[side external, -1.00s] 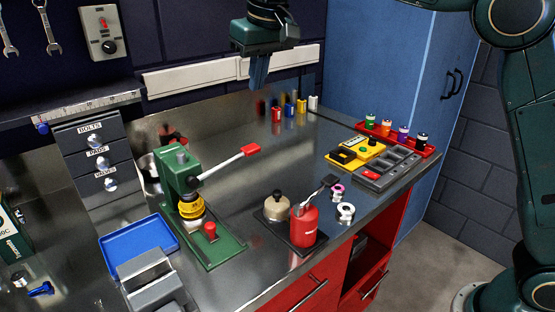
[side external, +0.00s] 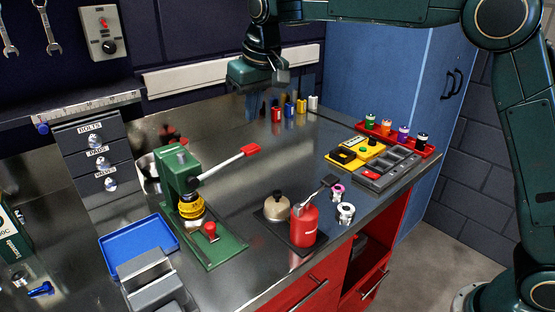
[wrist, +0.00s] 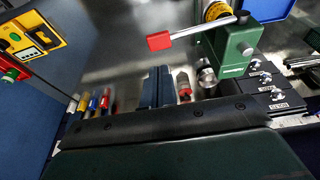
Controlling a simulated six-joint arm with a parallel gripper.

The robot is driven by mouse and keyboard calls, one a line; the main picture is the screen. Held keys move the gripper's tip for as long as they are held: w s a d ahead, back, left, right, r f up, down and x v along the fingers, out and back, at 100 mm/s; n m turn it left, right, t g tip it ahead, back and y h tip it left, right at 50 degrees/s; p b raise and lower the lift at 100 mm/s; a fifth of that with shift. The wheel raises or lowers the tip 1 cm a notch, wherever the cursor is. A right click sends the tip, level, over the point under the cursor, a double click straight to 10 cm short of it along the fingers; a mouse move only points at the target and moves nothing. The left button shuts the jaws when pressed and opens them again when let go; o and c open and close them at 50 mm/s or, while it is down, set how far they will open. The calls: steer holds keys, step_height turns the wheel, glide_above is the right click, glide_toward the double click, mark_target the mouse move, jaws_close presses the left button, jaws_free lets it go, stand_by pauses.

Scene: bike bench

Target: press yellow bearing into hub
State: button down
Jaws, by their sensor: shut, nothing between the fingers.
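The green press (side external: 180,180) stands on the bench at left centre, its lever with a red grip (side external: 250,150) pointing right and slightly up. A yellow ring, seemingly the yellow bearing (side external: 190,207), sits under its ram; I cannot tell how deep it is in the hub, which is mostly hidden. In the wrist view the lever's red grip (wrist: 159,41) and the yellow ring (wrist: 216,11) show at the top. My gripper (side external: 280,80) is in the air behind and above the lever, apart from it. Its fingers (wrist: 158,86) are shut and empty.
A blue tray (side external: 138,243) lies left of the press. A red can (side external: 304,222) and a brass-coloured pot (side external: 277,206) stand to its right. Coloured cylinders (side external: 289,109) stand by the back wall. A yellow device (side external: 355,152) lies at the right. The bench between press and cylinders is clear.

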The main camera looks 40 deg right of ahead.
mark_target(260, 151)
steer(key=shift+s+x, duration=0.15)
steer(key=shift+x, duration=0.95)
steer(key=shift+s+x, duration=0.2)
steer(key=shift+x, duration=0.9)
steer(key=shift+s+x, duration=0.15)
steer(key=shift+x, duration=1)
steer(key=shift+f, duration=0.15)
steer(key=shift+s+d+f, duration=0.1)
steer(key=shift+d+f, duration=0.15)
steer(key=shift+f, duration=0.7)
steer(key=shift+d+f, duration=0.25)
steer(key=shift+f, duration=0.65)
steer(key=shift+d+f, duration=0.25)
steer(key=shift+f, duration=0.7)
steer(key=shift+r, duration=0.1)
steer(key=shift+d+r, duration=0.15)
steer(key=shift+r, duration=0.4)
steer(key=s+d+r, duration=0.1)
steer(key=r, duration=0.5)
steer(key=s+d+r, duration=0.1)
steer(key=d+r, duration=0.1)
steer(key=r, duration=0.4)
steer(key=shift+s+r, duration=0.3)
steer(key=shift+r, duration=0.1)
